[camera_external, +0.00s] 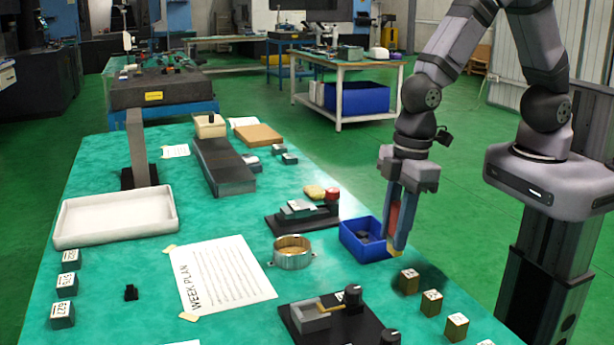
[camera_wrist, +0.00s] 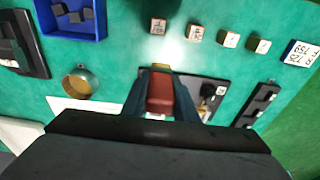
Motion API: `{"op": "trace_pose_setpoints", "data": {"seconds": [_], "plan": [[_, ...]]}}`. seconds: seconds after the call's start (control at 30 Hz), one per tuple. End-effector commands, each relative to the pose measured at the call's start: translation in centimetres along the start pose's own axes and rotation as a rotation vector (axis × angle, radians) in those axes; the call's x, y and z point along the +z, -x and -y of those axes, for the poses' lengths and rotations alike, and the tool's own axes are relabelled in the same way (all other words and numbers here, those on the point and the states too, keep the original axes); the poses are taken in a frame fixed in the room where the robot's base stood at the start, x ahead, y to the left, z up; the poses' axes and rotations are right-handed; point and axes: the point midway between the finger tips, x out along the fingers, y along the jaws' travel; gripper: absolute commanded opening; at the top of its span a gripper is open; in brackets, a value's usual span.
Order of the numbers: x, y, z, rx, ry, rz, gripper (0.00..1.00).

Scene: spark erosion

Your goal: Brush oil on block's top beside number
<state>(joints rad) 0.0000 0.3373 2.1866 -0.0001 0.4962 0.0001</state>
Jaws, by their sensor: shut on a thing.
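My gripper (camera_external: 398,240) points down above the table's right side, shut on a brush with a red handle (camera_wrist: 160,95). The brush's pale yellow bristles (camera_external: 395,252) stick out just past the fingertips; whether they carry oil cannot be told. A row of brownish blocks with pale, marked tops runs along the right edge; the nearest to the brush is the first block (camera_external: 409,282), which also shows in the wrist view (camera_wrist: 158,26). The bristles are apart from it. A second block (camera_external: 431,302) and a third block (camera_external: 457,326) follow. A round metal pot (camera_external: 292,258) with tan contents stands left of my gripper.
A blue bin (camera_external: 350,247) with dark pieces stands just behind and left of the brush. A dark fixture (camera_external: 340,325) with a knob lies in front. Several dark numbered blocks (camera_external: 66,285) stand at the left. A week plan sheet (camera_external: 222,275) lies mid-table.

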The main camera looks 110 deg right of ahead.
Motion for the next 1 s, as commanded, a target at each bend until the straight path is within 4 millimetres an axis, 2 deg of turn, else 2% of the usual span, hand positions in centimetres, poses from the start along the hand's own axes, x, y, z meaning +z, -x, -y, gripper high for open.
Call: {"op": "trace_pose_setpoints", "data": {"seconds": [0.27,0.37,0.47,0.7,0.87,1.0], "plan": [[0.0,0.1,-0.4,0.001,-0.011,0.0,0.04],[0.0,0.3,-1.4,0.005,-0.039,0.0,0.04],[0.5,0.2,-3.3,0.011,-0.091,0.003,0.04],[3.8,-1.6,-9.8,0.034,-0.287,0.006,0.04],[3.8,-2.7,-15.9,0.054,-0.443,0.002,0.04],[3.0,-3.3,-21.9,0.069,-0.564,0.0,0.04]]}}
